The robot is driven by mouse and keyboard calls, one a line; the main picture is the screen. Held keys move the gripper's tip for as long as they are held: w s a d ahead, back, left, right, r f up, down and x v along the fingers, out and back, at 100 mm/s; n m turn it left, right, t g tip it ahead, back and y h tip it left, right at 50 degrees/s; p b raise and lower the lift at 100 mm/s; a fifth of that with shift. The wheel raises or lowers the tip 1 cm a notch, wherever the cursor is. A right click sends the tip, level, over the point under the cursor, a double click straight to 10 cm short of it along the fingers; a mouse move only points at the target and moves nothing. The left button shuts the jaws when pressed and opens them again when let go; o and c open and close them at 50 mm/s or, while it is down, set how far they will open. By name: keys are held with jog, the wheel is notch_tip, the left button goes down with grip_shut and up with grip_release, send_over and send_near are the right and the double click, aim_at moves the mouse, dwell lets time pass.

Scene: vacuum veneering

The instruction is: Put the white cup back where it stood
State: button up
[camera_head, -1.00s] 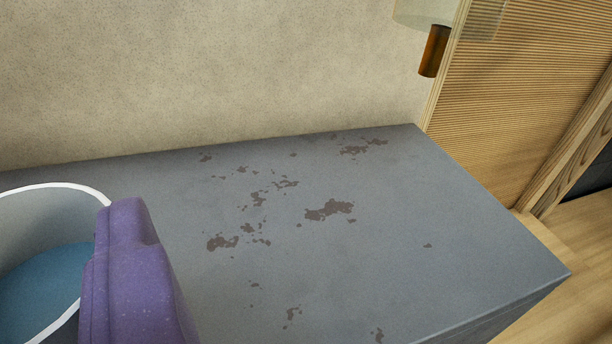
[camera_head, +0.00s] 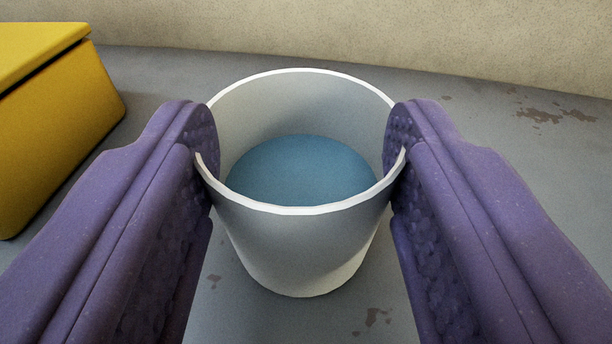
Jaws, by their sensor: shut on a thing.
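The white cup (camera_head: 298,245) is in the middle of the head camera view, upright, with blue liquid (camera_head: 300,172) inside. My gripper (camera_head: 302,150) is shut on it, with one purple finger pressed against each side near the rim. The cup is over a grey worn surface (camera_head: 240,310). I cannot tell whether its base touches that surface.
A yellow box (camera_head: 60,130) stands on the grey surface at the left, near the left finger. A beige wall (camera_head: 330,30) runs along the back. The surface to the right and behind the cup is clear, with brown worn patches.

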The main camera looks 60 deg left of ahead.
jog(key=o, duration=1.1)
jog(key=shift+d+r+p, duration=0.2)
jog(key=shift+d+p, duration=0.05)
jog(key=shift+p, duration=0.05)
jog(key=p+v, duration=0.4)
jog(key=v, duration=0.7)
jog(key=shift+s+d, duration=0.25)
jog(key=shift+f, duration=0.1)
